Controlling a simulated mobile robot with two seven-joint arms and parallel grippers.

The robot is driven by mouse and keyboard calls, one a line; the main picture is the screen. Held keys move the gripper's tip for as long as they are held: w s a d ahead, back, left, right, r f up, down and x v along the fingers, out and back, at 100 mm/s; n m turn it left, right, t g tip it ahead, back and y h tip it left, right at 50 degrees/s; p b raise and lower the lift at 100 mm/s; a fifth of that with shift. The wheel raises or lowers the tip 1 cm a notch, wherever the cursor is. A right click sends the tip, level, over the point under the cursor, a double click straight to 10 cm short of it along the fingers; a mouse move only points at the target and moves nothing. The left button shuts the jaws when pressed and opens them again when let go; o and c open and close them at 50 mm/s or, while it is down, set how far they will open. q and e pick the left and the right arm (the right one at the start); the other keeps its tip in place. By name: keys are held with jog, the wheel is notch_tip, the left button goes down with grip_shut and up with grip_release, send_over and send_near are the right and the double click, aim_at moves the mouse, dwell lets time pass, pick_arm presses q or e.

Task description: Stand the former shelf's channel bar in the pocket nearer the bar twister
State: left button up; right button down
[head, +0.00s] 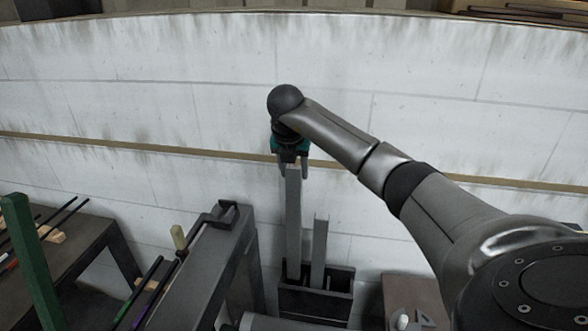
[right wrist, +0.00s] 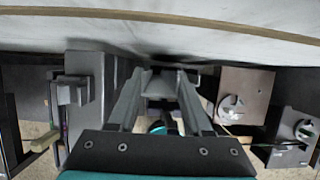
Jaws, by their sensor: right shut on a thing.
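My right gripper (head: 291,158) is shut on the top end of a long grey channel bar (head: 293,225), which hangs close to upright. In the right wrist view my right gripper (right wrist: 160,95) points down along the bar. The bar's lower end meets the left part of a dark pocketed holder (head: 314,305); I cannot tell whether it rests on the pocket's floor. A second, shorter grey bar (head: 320,248) stands in the holder's right part. I cannot tell for sure which device is the bar twister. My left gripper is not in view.
A dark steel bench (head: 205,262) with a bracket-like fitting (head: 218,215) stands left of the holder. A brown board with a white knob (head: 402,318) is at right. Thin rods (head: 150,290) and a green post (head: 27,250) are at left. A pale wall rises behind.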

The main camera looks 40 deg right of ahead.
aim_at(294, 215)
jog(key=shift+f+b, duration=4.9)
jog(key=shift+f, duration=2.4)
jog(key=shift+c, duration=1.2)
grip_release()
